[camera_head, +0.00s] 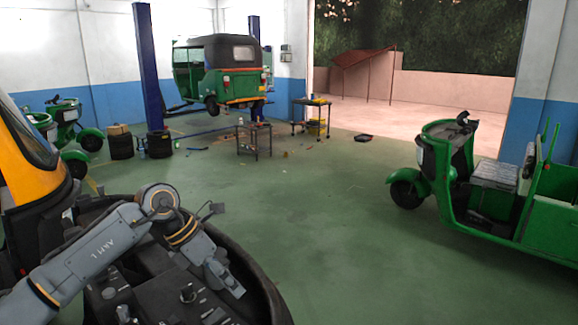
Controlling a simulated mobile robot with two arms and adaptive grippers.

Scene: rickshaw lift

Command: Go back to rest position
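My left arm comes in from the lower left, folded at a joint, over my dark base. Its far end, my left gripper (232,287), points down and right close above the base. The fingers are small and dark against it, so I cannot tell whether they are open or shut. I see nothing held there. My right arm and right gripper are not in view. A green rickshaw with a black roof (220,72) is at the back, beside the blue lift posts (149,65).
A green three-wheeler (437,170) stands at the right. Small tables (254,128) with tools and a flat dark tray (363,138) are at mid-distance. Tyres (121,146) and green vehicles (66,113) are at the left. The green floor (320,230) between is clear.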

